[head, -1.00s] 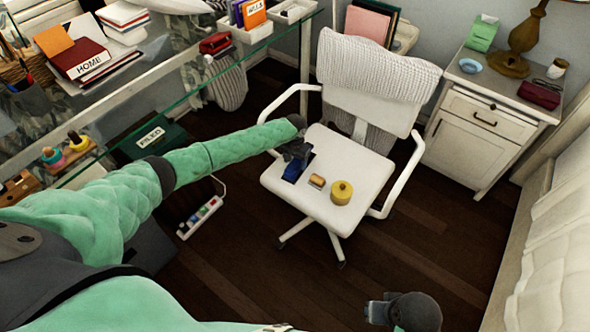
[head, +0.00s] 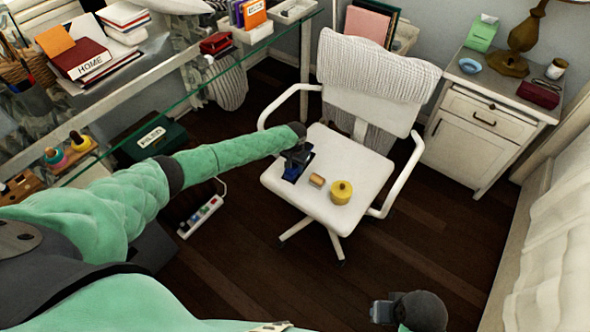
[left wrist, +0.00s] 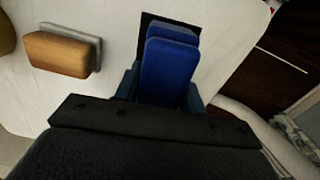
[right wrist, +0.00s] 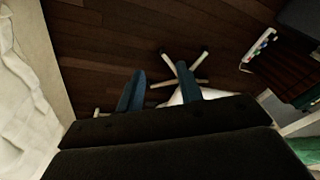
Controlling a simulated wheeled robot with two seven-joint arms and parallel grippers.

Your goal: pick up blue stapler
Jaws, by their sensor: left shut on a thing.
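The blue stapler (left wrist: 170,70) lies between the fingers of my left gripper in the left wrist view, with the white chair seat behind it. My left gripper (head: 294,166) is shut on the stapler at the left side of the seat in the head view, where the arm and hand partly hide it. A dark patch shows around the stapler's end; I cannot tell whether the stapler still touches the seat. My right gripper (right wrist: 158,88) is open and empty, over the floor at the lower right of the head view.
On the chair seat (head: 335,212) are a small wood-topped block (head: 317,180) and a yellow round object (head: 341,192). White armrests flank the seat. A glass desk stands at the left, a white cabinet (head: 482,130) at the right. Dark floor lies open around the chair.

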